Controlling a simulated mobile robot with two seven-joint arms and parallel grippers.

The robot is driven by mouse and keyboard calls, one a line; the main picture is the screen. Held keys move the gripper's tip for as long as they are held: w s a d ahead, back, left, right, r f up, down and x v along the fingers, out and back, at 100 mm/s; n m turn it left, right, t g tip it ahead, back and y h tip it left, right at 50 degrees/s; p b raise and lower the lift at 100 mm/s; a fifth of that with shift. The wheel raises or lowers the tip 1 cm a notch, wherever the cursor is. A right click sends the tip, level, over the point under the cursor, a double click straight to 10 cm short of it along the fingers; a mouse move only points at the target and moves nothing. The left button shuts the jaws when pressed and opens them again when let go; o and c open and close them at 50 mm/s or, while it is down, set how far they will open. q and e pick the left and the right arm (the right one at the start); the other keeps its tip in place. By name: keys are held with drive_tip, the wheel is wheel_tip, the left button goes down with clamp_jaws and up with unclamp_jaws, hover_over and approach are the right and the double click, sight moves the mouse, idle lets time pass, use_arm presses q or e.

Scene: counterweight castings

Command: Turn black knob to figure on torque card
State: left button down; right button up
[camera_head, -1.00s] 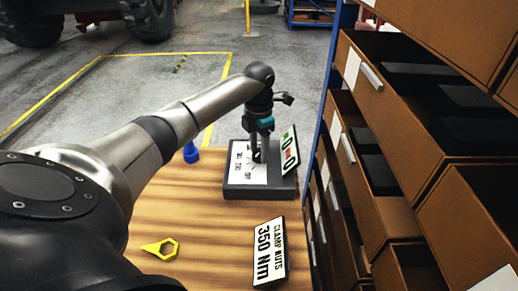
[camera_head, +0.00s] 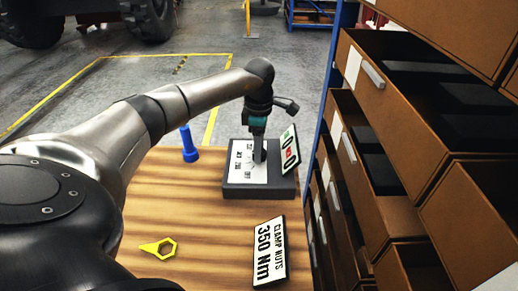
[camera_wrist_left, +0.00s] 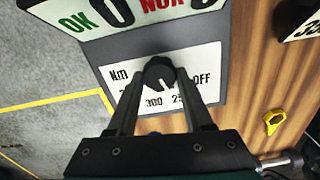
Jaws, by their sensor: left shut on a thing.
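The black knob (camera_wrist_left: 160,72) sits on a white dial plate (camera_wrist_left: 205,58) marked "Nm", "OFF", "300" and a partly hidden "25" figure. Its white pointer is aimed down in the wrist view, around the gap between "300" and "25". Other figures are hidden by a finger. My left gripper (camera_wrist_left: 158,78) is shut on the knob, one finger at each side. In the head view the left gripper (camera_head: 258,152) reaches down onto the grey dial box (camera_head: 258,191). My right gripper is not in view.
A yellow ring tag (camera_head: 165,248) and a blue object (camera_head: 188,146) are on the table (camera_head: 205,215). Open brown drawers (camera_head: 385,190) line the right.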

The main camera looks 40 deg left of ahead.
use_arm(q)
drive_tip(key=m, duration=0.4)
drive_tip(key=shift+m, duration=0.3)
drive_tip(key=m, duration=0.3)
drive_tip(key=shift+w+m+b, duration=0.1)
drive_tip(key=shift+m+b, duration=0.2)
drive_tip(key=shift+b, duration=0.1)
drive_tip(key=m, duration=0.3)
drive_tip(key=shift+m, duration=0.3)
drive_tip(key=shift+m+b, duration=0.3)
drive_tip(key=shift+m, duration=1.6)
drive_tip(key=shift+c, duration=1.5)
unclamp_jaws()
wheel_tip(320, 180, up, 15)
drive_tip(key=p, duration=0.1)
drive_tip(key=shift+r+p, duration=0.15)
drive_tip(key=shift+p, duration=0.15)
